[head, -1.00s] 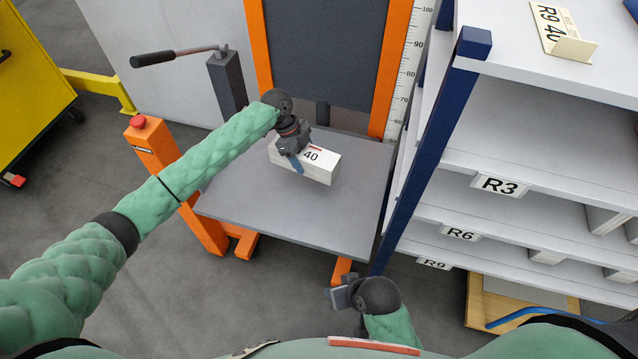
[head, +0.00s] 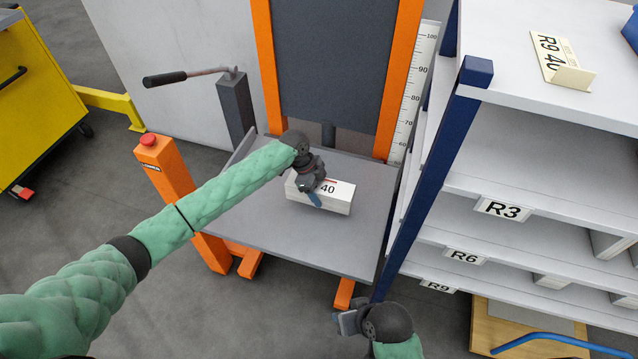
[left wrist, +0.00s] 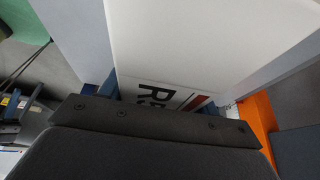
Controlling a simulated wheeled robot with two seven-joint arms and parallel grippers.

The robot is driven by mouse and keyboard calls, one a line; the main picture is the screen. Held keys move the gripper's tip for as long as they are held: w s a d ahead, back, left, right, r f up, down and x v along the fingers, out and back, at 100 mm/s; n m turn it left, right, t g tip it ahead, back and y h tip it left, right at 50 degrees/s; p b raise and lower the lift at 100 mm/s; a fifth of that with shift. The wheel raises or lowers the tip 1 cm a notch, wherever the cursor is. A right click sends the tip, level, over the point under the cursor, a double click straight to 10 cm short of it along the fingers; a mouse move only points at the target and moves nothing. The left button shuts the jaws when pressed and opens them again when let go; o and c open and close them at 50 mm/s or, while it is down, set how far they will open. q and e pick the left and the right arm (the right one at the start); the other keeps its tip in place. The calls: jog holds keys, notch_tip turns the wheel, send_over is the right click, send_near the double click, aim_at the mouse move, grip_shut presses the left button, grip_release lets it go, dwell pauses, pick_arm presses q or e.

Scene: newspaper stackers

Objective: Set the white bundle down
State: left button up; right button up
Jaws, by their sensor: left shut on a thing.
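A shelf rack with a blue post (head: 430,180) stands close on the platform's right. Orange uprights (head: 268,70) and a dark panel stand behind. A lever (head: 190,77) and an orange post with a red button (head: 148,140) are on the left. The platform's front is bare.

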aim_at(320, 198)
pick_arm(q)
jog(key=shift+f, duration=2.3)
pick_arm(e)
jog(key=shift+s+d+r, duration=0.15)
jog(key=shift+d+r, duration=0.2)
jog(key=shift+d, duration=0.1)
pick_arm(q)
jog(key=shift+f, duration=0.15)
jog(key=o, duration=1.8)
jog(key=shift+c, duration=0.2)
pick_arm(e)
jog(key=shift+a, duration=0.2)
